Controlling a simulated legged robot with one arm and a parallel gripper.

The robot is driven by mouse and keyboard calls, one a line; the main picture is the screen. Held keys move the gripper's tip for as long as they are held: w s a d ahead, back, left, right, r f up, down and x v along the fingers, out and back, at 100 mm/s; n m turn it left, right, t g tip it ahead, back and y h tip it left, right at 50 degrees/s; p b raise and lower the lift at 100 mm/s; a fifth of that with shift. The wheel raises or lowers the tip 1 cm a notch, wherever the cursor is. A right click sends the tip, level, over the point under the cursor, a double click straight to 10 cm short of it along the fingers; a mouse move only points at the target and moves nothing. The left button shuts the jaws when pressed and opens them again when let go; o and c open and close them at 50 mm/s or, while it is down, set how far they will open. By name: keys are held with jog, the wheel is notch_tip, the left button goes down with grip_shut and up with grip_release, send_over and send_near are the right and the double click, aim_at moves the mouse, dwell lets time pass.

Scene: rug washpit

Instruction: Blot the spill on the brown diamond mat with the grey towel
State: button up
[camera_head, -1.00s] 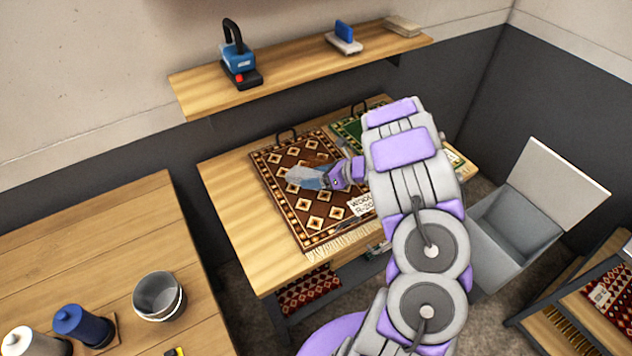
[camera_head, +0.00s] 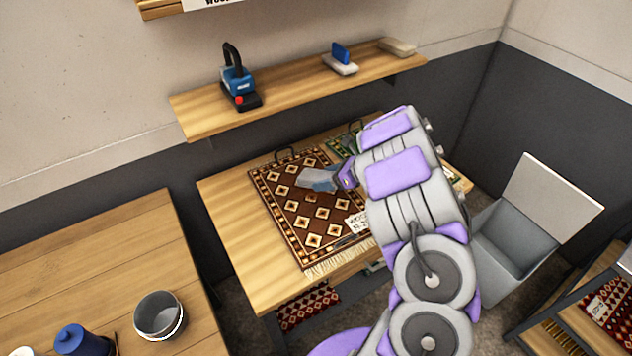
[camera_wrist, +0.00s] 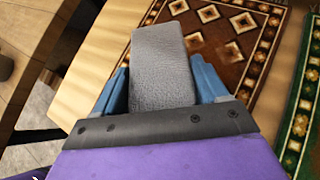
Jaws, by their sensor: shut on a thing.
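The brown diamond mat (camera_head: 312,225) lies on the wooden table and fills much of the wrist view (camera_wrist: 236,70). My gripper (camera_head: 330,180) is over the mat's upper middle part in the head view. It is shut on the grey towel (camera_wrist: 160,65), a folded pad held between the blue fingers. The towel also shows in the head view (camera_head: 314,178). I cannot tell whether it touches the mat. No spill can be made out on the visible mat; the towel and gripper hide part of it.
A green mat (camera_wrist: 301,120) lies beside the brown one. A shelf (camera_head: 300,82) above the table holds a blue tool (camera_head: 239,85) and a brush (camera_head: 341,60). A grey bin (camera_head: 510,240) with its lid up stands right. A metal bowl (camera_head: 159,314) is on the left table.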

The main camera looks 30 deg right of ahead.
jog(key=d, duration=0.1)
jog(key=d+r+n+p, duration=0.1)
jog(key=shift+d+h, duration=0.35)
jog(key=shift+h, duration=0.05)
jog(key=shift+f, duration=3.95)
jog(key=shift+s+f+b, duration=0.1)
jog(key=shift+f+b, duration=0.45)
jog(key=shift+b, duration=0.05)
jog(key=shift+r, duration=3.55)
